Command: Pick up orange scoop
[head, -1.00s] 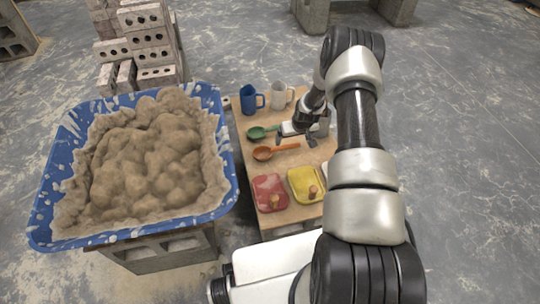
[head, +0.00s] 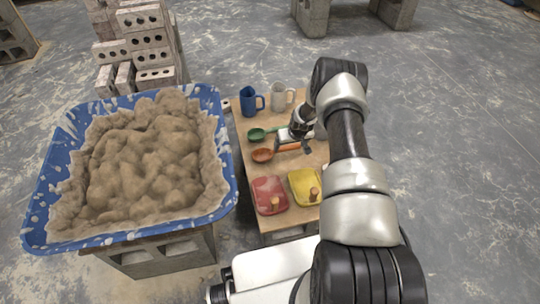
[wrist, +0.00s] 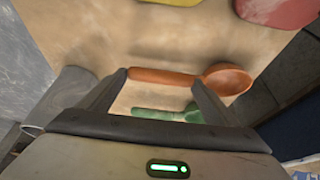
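The orange scoop (head: 263,155) lies on the wooden table, its bowl to the left and its handle running right under my gripper (head: 292,148). In the wrist view the orange scoop (wrist: 165,77) lies across the space just ahead of my gripper's fingertips (wrist: 158,80). The fingers are open, one near the handle end and one near the bowl. I cannot tell whether they touch the scoop. A green scoop (head: 257,134) lies behind the orange one; in the wrist view it shows partly between the fingers (wrist: 170,114).
A red float (head: 270,192) and a yellow float (head: 303,184) lie at the table's front. A blue mug (head: 249,101) and a grey mug (head: 279,97) stand at its back. A blue tub (head: 229,185) of mortar stands close on the left.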

